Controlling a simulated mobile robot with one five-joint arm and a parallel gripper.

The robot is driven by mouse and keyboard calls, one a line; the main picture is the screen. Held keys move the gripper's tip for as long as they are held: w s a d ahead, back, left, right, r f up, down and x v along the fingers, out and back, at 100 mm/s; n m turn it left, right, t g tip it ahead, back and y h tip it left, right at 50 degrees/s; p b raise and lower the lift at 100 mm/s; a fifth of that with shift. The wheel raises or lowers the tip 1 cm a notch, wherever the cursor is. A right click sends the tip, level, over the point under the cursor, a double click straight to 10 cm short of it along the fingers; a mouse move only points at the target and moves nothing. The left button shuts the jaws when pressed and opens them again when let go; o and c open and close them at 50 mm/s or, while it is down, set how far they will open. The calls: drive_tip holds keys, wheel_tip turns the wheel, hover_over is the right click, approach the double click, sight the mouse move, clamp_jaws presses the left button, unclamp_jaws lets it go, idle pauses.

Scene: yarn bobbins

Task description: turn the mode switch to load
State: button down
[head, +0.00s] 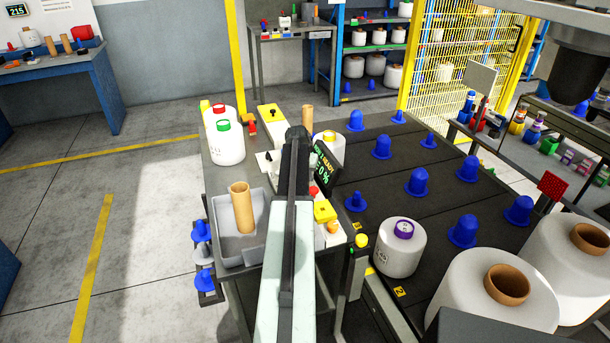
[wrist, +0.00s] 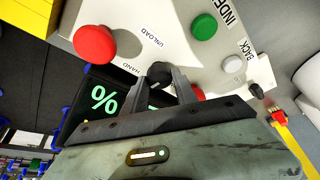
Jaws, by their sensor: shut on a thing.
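The mode switch is a black knob (wrist: 159,72) on a pale control panel (wrist: 140,18) in the wrist view. The words UNLOAD and HAND are printed near it; I see no LOAD label, and the fingers hide part of the panel. Which mark the knob points at cannot be told. My gripper (wrist: 168,84) is shut on the knob. In the head view my gripper (head: 295,142) is at the panel, beside the dark display (head: 323,172), and my arm hides the switch.
A big red button (wrist: 94,44), a green button (wrist: 204,27) and a white button (wrist: 233,64) sit near the knob; another red one is partly behind a finger. In the head view, a grey tray (head: 228,246) with a cardboard tube stands left of my arm, white bobbins (head: 401,250) right.

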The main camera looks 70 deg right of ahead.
drive_tip(key=shift+a+n+t, duration=0.2)
drive_tip(key=shift+n+t, duration=0.2)
drive_tip(key=shift+n, duration=0.8)
drive_tip(key=c, duration=1)
unclamp_jaws()
drive_tip(key=shift+d, duration=0.1)
drive_tip(key=shift+r+p, duration=0.4)
drive_tip(key=p+v, duration=0.6)
drive_tip(key=v, duration=0.1)
drive_tip(key=shift+s, duration=0.1)
